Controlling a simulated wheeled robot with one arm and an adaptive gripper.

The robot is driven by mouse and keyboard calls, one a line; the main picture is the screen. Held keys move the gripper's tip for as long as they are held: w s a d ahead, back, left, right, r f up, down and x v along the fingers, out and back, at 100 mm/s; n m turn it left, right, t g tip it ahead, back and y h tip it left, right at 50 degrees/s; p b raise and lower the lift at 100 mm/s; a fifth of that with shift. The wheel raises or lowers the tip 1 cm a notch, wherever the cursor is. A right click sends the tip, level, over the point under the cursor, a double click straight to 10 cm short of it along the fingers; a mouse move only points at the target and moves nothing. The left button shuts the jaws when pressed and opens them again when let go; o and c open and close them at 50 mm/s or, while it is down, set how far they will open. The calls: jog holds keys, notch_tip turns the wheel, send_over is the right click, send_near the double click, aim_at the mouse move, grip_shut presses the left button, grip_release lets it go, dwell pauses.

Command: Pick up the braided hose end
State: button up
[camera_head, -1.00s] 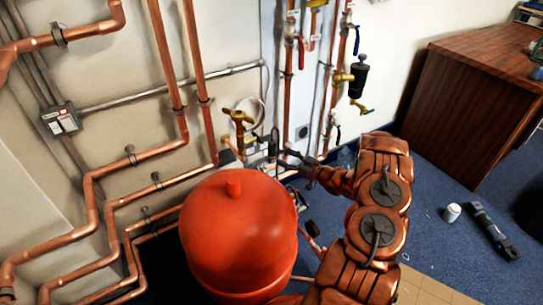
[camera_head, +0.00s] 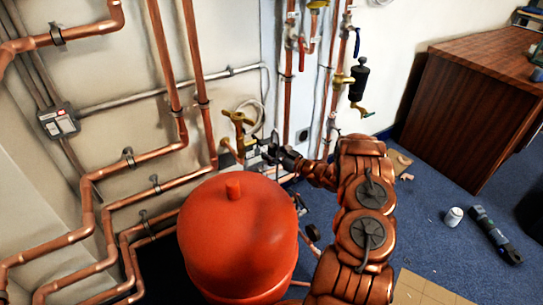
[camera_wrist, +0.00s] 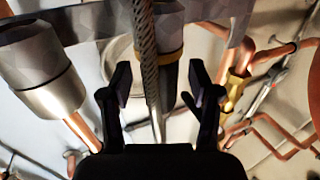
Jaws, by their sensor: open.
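The braided hose end (camera_wrist: 146,45) shows in the wrist view as a thin grey woven line. It runs down from the top edge to between my gripper's two dark fingers (camera_wrist: 158,88). The fingers stand apart on either side of it, and I cannot tell whether either touches it. In the head view my gripper (camera_head: 270,150) is up at the pipework by the wall, just right of a brass valve (camera_head: 238,118). The hose cannot be made out there.
A large red tank (camera_head: 238,235) stands left of my arm. Copper pipes (camera_head: 200,75) line the wall. In the wrist view, a grey cylinder with a metal collar (camera_wrist: 45,75) is left of the fingers.

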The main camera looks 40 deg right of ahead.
aim_at(274, 146)
grip_shut()
dwell(0.4)
jog(key=shift+r, duration=0.45)
jog(key=r, duration=0.1)
jog(key=s+r+p, duration=0.1)
jog(key=r, duration=0.1)
jog(key=shift+s, duration=0.1)
jog(key=s+r+p, duration=0.1)
jog(key=s+p, duration=0.1)
jog(key=s, duration=1.3)
jog(key=shift+a, duration=0.45)
jog(key=shift+r, duration=0.15)
